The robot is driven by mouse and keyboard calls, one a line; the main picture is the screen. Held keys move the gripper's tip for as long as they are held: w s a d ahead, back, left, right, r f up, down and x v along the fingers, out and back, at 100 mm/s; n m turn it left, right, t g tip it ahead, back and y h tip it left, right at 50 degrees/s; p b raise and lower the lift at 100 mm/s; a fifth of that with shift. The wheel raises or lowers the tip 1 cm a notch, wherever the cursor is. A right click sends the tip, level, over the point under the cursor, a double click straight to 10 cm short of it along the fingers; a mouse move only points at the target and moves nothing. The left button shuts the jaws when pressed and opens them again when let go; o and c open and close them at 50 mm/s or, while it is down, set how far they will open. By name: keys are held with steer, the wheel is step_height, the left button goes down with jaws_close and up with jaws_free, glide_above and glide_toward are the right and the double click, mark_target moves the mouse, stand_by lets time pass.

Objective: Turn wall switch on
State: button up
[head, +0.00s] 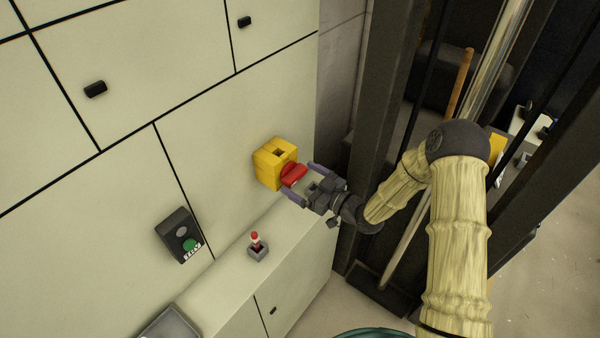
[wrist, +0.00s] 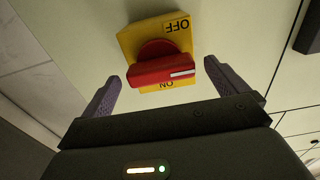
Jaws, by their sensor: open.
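The wall switch is a yellow box (head: 270,163) with a red rotary knob (head: 293,173), mounted on the pale panelled wall. In the wrist view the yellow plate (wrist: 128,41) reads OFF on one side and ON on the opposite side, both upside down. The red knob's bar (wrist: 160,71) lies crosswise, with a white mark at its right end. My gripper (head: 301,181) is open at the switch, its two purple fingers on either side of the knob. In the wrist view my gripper (wrist: 161,83) has gaps between both fingers and the knob.
A dark box with a green button (head: 180,235) is on the wall at lower left. A small red-topped lever (head: 257,245) stands on the ledge below the switch. Black cabinet handles (head: 95,89) dot the wall.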

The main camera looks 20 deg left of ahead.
steer(key=shift+w+a, duration=0.2)
steer(key=shift+a, duration=0.4)
steer(key=c, duration=1)
